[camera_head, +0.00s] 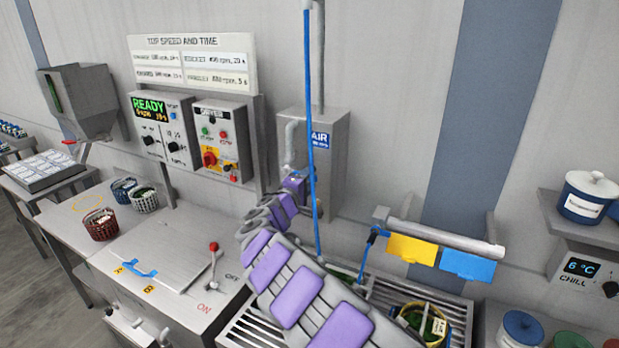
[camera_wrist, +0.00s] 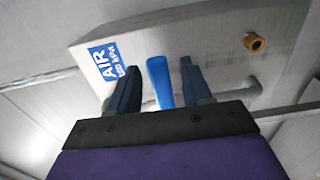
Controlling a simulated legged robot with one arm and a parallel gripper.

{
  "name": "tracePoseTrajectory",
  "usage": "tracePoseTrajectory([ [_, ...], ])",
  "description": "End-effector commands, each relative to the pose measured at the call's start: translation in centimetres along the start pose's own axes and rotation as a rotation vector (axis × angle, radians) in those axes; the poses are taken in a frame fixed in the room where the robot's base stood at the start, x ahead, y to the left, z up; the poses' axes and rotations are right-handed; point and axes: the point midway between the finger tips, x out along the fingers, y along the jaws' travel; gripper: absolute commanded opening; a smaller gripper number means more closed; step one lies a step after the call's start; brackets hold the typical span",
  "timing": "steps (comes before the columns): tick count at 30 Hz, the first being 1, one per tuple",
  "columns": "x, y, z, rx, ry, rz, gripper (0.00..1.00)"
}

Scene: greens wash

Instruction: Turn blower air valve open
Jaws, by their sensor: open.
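The blower air valve's blue handle (camera_wrist: 160,80) stands between my gripper's fingers in the wrist view, with a gap to the right-hand finger and a smaller gap to the left-hand one. My gripper (camera_wrist: 157,90) is open, with both dark fingers around the handle. The grey air box (camera_head: 334,180) with a blue AIR label (camera_head: 320,140) is on the wall in the head view. The box also shows in the wrist view (camera_wrist: 205,50). In the head view my arm reaches up to the box's left side and mostly hides the handle and fingertips.
A blue hose (camera_head: 309,120) hangs in front of the air box. A brass fitting (camera_wrist: 254,43) sticks out of the box.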

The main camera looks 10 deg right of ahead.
Motion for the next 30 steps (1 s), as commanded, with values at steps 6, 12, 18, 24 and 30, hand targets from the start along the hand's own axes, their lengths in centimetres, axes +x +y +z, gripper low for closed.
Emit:
tracePoseTrajectory([
  [6, 1.1, -0.2, -1.2, -0.006, 0.004, 0.002, 0.49],
  [12, 1.9, -0.1, -1.1, -0.006, 0.004, 0.003, 0.49],
  [18, 2.6, -0.1, -0.2, 0.0, 0.003, -0.001, 0.49],
  [24, 2.6, -0.1, -0.2, -0.001, 0.003, 0.0, 0.37],
  [30, 2.0, -0.1, -1.0, -0.006, 0.004, 0.003, 0.18],
])
